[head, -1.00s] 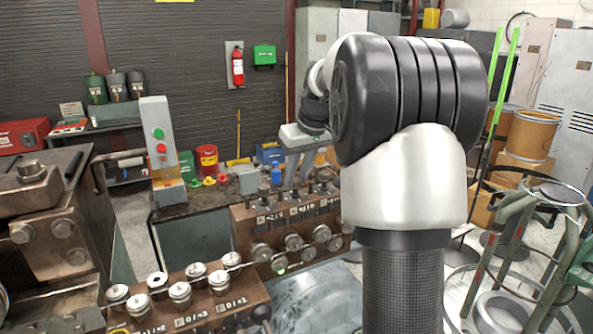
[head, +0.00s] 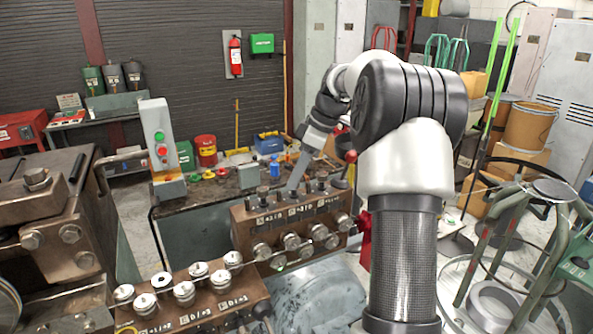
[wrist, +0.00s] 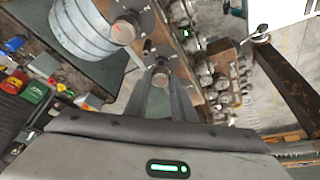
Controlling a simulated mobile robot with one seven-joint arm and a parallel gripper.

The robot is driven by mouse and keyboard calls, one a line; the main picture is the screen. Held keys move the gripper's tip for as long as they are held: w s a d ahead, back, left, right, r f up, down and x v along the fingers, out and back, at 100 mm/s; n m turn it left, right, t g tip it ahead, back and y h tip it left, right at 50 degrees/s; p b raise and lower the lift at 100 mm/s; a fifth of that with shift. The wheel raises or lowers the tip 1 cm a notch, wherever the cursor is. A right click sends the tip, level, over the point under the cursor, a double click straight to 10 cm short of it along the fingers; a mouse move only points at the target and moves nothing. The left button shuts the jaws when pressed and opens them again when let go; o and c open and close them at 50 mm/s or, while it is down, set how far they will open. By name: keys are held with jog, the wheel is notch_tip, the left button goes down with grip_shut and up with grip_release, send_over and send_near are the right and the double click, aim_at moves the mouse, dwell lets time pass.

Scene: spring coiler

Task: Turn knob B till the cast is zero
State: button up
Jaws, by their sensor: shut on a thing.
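A brown steel block (head: 290,228) in the middle of the head view carries several dark knobs on top and round rollers on its front. My gripper (head: 293,188) reaches down to the top of this block, its fingers seen nearly edge-on. In the wrist view my gripper (wrist: 161,82) is shut on a knob (wrist: 160,76) with a round metal top and a dark dial plate around it. A neighbouring knob (wrist: 125,28) stands on its own dial plate. The letters are too small to read, so I cannot tell which is knob B. No cast reading is legible.
A second roller block (head: 195,305) stands at the front left. A post with green and red buttons (head: 160,145) rises behind it. A green-legged stand (head: 540,235) stands at the right.

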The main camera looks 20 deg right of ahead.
jog(key=shift+n, duration=0.4)
jog(key=o, duration=1.1)
jog(key=shift+c, duration=0.2)
jog(key=shift+r, duration=0.1)
jog(key=p+v, duration=0.1)
jog(key=v, duration=1.6)
jog(key=shift+w+r, duration=0.15)
jog(key=shift+w, duration=0.1)
jog(key=shift+d, duration=0.1)
